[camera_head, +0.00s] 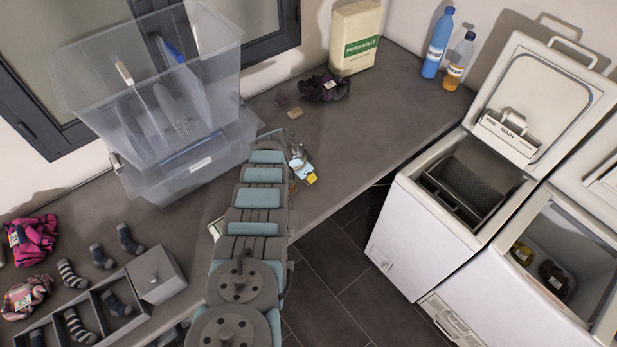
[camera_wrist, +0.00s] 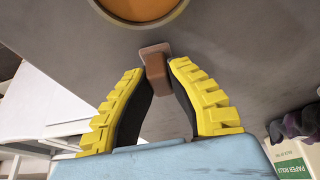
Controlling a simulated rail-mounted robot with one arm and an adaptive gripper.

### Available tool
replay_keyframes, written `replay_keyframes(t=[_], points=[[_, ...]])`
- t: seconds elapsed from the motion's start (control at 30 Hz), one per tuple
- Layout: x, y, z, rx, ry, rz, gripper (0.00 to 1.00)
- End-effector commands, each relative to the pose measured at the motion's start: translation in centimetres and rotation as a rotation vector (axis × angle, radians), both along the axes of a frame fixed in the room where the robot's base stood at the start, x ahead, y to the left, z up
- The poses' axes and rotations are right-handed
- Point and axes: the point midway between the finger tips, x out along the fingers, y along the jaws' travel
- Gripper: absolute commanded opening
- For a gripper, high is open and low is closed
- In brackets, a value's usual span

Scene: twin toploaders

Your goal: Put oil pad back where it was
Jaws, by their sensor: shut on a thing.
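My gripper (camera_head: 308,176) hangs at the front edge of the grey counter, with its yellow finger visible beyond the arm. In the wrist view my gripper (camera_wrist: 159,68) has its two yellow ribbed fingers closed on a small brown block (camera_wrist: 154,54), which looks like the oil pad. The block sticks out past the fingertips. In the head view I cannot make out the held block. An orange round thing (camera_wrist: 140,6) with a grey rim shows at the top of the wrist view, just beyond the block. I cannot tell what it is.
Clear bins (camera_head: 180,130) stand left. Two bottles (camera_head: 437,45) stand at the back. An open toploader (camera_head: 420,235) is at right.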

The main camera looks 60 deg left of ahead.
Motion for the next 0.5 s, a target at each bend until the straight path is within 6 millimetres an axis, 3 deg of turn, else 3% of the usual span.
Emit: replay_keyframes(t=[0.27,0.3,0.33,0.5], points=[[-0.01,-0.10,-0.48,-0.002,0.001,-0.001,0.00],[-0.02,-0.10,-0.31,-0.002,0.002,-0.001,0.28],[-0.01,-0.09,-0.28,-0.002,0.001,-0.001,0.37],[0.00,-0.07,-0.27,-0.002,0.001,-0.001,0.37]])
